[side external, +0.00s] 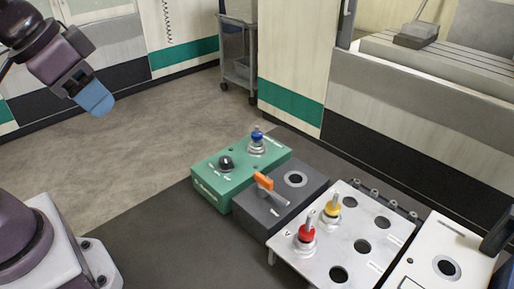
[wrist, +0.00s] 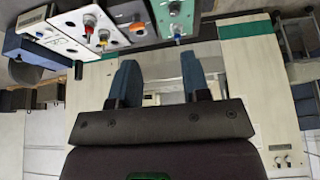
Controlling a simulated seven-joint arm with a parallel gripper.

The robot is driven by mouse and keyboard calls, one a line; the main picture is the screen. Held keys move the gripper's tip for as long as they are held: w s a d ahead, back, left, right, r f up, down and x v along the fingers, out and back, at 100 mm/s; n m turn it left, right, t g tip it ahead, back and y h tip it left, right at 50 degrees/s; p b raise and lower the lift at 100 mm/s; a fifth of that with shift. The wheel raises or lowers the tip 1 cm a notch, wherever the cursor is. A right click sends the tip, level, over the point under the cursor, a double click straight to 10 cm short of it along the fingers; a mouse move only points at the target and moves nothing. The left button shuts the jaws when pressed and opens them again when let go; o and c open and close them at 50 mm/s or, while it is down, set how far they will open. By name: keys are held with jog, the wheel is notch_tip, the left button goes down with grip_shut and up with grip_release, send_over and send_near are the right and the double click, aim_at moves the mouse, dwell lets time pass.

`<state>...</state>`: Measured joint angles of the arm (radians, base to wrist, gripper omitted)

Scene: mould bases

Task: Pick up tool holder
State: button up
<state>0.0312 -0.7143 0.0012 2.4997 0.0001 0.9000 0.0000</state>
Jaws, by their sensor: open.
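Three tool holders stand upright in the side external view. One with a blue ring (side external: 257,140) is on the green block (side external: 240,187). One with a red ring (side external: 305,235) and one with a yellow ring (side external: 331,207) are in the white plate (side external: 348,240). The red (wrist: 88,22), yellow (wrist: 103,37) and blue (wrist: 177,37) ones also show small at the top of the wrist view. My gripper (side external: 93,98) is high at the upper left, well away from all of them. In the wrist view its blue fingers (wrist: 158,80) are apart with nothing between them.
The green block has a black knob (side external: 226,162). The dark grey block (side external: 268,218) has an orange-handled lever (side external: 264,182) and a round socket (side external: 295,179). The white plate has several empty holes. A white box (side external: 430,262) stands at right. A cart (side external: 238,60) stands behind.

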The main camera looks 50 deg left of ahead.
jog(key=w+a+f+m+g+y, duration=0.5)
jog(key=w+f+m+y, duration=0.3)
jog(key=f, duration=0.4)
jog(key=m+t, duration=1.6)
jog(key=m, duration=0.6)
send_over(256, 133)
jog(key=v, duration=0.2)
notch_tip(256, 133, down, 6)
jog(key=shift+y, duration=0.5)
jog(key=f, duration=0.6)
jog(key=shift+s+d, duration=0.2)
jog(key=shift+x, duration=1.15)
jog(key=shift+w+a, duration=0.15)
jog(key=shift+w, duration=0.2)
